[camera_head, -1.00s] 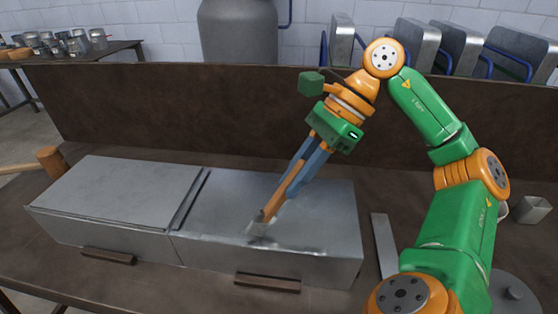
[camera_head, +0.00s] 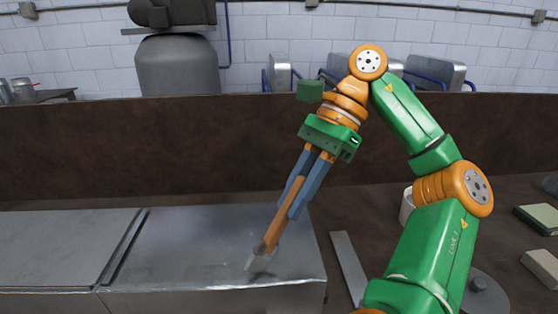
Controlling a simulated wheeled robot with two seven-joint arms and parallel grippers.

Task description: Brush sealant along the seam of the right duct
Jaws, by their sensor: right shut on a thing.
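The right duct (camera_head: 180,245) is a grey sheet-metal box lying on the brown bench, its top facing up. A paler, uneven line runs along its front top edge. My right gripper (camera_head: 292,208), with blue fingers, is shut on a brush (camera_head: 270,237) with an orange-brown handle, tilted down to the left. The pale brush head is over the right part of the duct top, just behind the front edge. I cannot tell whether the bristles touch the metal. My left gripper is not in view.
The left duct (camera_head: 55,245) lies beside the right duct, with a narrow dark gap between. A flat metal strip (camera_head: 348,266) lies right of the duct. A white cup (camera_head: 407,207) is partly behind my right arm. Blocks (camera_head: 541,217) lie at the far right. A brown backboard (camera_head: 150,150) stands behind.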

